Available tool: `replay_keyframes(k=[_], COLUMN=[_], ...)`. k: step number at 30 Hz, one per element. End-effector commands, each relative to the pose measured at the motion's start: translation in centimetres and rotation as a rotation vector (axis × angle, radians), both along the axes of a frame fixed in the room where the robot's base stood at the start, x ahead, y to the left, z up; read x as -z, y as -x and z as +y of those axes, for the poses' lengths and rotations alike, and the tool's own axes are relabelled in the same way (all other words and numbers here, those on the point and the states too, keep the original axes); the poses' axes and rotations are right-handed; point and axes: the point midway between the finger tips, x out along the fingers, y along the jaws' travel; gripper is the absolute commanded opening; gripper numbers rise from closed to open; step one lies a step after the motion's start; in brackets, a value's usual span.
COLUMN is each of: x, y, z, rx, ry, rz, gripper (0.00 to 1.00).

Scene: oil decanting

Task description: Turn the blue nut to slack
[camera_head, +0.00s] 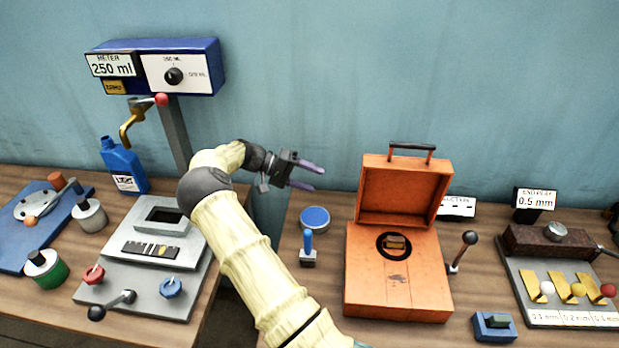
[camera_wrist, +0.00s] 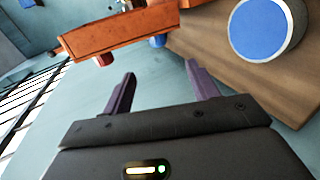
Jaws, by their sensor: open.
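The blue nut (camera_head: 171,287) sits on the front right of a grey plate fixture (camera_head: 196,310) on the left bench, with a pale bar or mark across its top. A red nut (camera_head: 94,273) sits on the same fixture, to the left. My gripper (camera_head: 318,178) is in the air near the wall, above the gap between the benches, well up and right of the blue nut. In the wrist view my gripper (camera_wrist: 160,88) has its two purple fingers apart with nothing between them. The blue nut is not recognisable in the wrist view.
A blue oil jug (camera_head: 124,165) stands behind the fixture under the meter (camera_head: 158,68). An open orange case (camera_head: 398,280) and a blue-topped cylinder (camera_head: 315,219) are on the right bench.

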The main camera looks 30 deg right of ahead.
Motion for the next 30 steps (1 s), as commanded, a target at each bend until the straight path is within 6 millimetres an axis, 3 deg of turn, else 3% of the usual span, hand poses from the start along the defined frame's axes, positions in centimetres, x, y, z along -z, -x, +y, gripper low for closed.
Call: replay_keyframes(k=[5,11,20,30], x=[0.3,1.2,0.7,-2.1], y=[2.1,5.0,9.0,15.3], z=[0.3,3.1,10.9,20.7], rx=[-0.007,-0.072,-0.252,-0.542], ry=[-0.176,-0.454,-0.797,-1.036], rz=[-0.052,-0.151,-0.318,-0.493], gripper=[0.59,0.59,0.59,0.59])
